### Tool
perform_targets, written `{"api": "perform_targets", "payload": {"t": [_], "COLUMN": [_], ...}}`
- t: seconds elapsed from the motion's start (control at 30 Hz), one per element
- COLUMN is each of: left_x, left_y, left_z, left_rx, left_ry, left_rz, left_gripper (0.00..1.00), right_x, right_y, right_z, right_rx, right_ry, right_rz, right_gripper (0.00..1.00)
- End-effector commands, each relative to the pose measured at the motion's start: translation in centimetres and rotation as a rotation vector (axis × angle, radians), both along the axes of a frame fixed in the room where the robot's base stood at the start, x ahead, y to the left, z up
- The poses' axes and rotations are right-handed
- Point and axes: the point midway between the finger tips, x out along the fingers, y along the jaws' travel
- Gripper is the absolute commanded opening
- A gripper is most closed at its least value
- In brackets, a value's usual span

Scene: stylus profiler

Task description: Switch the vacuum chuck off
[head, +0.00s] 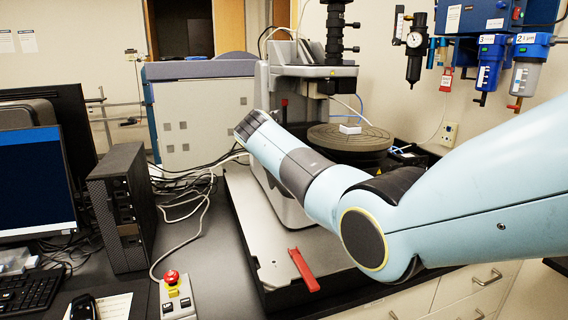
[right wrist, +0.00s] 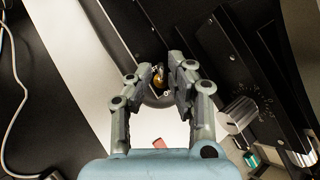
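In the right wrist view, a small brass-coloured switch lever (right wrist: 158,76), which looks like a toggle, shows between the fingertips of my right gripper (right wrist: 163,72). The fingers are parted with a narrow gap. I cannot tell whether either finger touches the lever. In the head view my right arm reaches across from the right, and its fingers are not clearly visible there. The round chuck (head: 350,139) of the profiler carries a small white block (head: 350,129). My left gripper is in neither view.
A dial knob (right wrist: 238,116) with a scale sits right of the gripper. A red handle (head: 304,270) lies at the pale base's front. A red emergency button (head: 172,277), computer tower (head: 124,208) and monitor (head: 36,186) stand left. Filters (head: 488,68) hang upper right.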

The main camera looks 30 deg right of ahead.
Motion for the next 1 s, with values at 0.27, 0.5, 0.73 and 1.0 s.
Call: {"api": "perform_targets", "payload": {"t": [0.27, 0.5, 0.73, 1.0], "left_x": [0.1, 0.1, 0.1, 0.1], "left_y": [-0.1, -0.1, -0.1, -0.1], "left_z": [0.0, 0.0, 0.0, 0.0], "left_rx": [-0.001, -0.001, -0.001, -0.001], "left_ry": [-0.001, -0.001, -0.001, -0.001], "left_rz": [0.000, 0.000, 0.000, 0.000], "left_gripper": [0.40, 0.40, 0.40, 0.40], "right_x": [-2.4, -4.2, -4.7, -4.7], "right_y": [3.8, 6.4, 7.0, 7.0], "right_z": [3.6, 6.3, 7.0, 7.0], "right_rx": [0.004, 0.003, 0.001, 0.001], "right_ry": [-0.002, 0.000, 0.003, 0.002], "right_rz": [0.001, 0.002, -0.001, 0.000], "right_gripper": [0.18, 0.18, 0.18, 0.18]}}
